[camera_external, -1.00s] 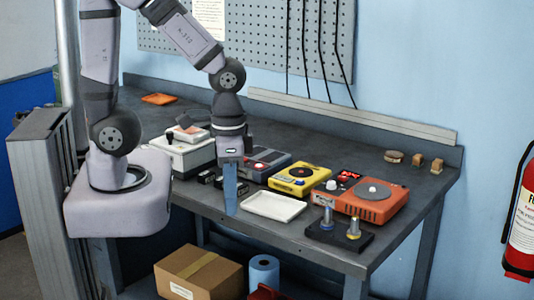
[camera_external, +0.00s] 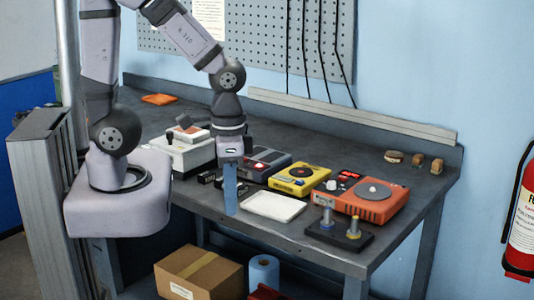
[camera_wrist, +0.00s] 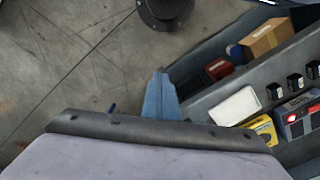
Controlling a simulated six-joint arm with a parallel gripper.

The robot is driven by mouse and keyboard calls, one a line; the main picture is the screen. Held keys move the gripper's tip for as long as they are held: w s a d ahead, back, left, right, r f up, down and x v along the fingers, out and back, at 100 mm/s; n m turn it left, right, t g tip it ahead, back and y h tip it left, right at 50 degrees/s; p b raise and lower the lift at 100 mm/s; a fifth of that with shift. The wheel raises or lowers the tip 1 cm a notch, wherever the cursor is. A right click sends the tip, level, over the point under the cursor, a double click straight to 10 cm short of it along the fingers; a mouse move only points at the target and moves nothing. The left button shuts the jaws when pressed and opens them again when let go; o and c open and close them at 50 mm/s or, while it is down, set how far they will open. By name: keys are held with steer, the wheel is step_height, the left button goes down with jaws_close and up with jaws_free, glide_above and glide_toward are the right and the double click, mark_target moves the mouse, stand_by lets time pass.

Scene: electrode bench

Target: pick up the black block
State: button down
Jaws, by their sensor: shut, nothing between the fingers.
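Small black blocks (camera_external: 206,178) sit on the bench just left of my gripper, partly hidden behind it. In the wrist view several small black blocks (camera_wrist: 275,92) stand in a row on the bench at the right; I cannot tell which one is the task's block. My gripper (camera_external: 230,203) points down near the bench's front edge, its blue fingers together and empty. The fingers also show in the wrist view (camera_wrist: 161,85), apart from the blocks and with the floor beyond them.
A white tray (camera_external: 273,207) lies right of my gripper. Behind are a grey device (camera_external: 265,163), a yellow device (camera_external: 300,180) and an orange device (camera_external: 372,203). A black stand (camera_external: 338,237) with two posts is at the front right. A white machine (camera_external: 190,153) stands left. A cardboard box (camera_external: 198,272) sits below.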

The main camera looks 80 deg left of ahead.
steer(key=c, duration=1.6)
jaws_free()
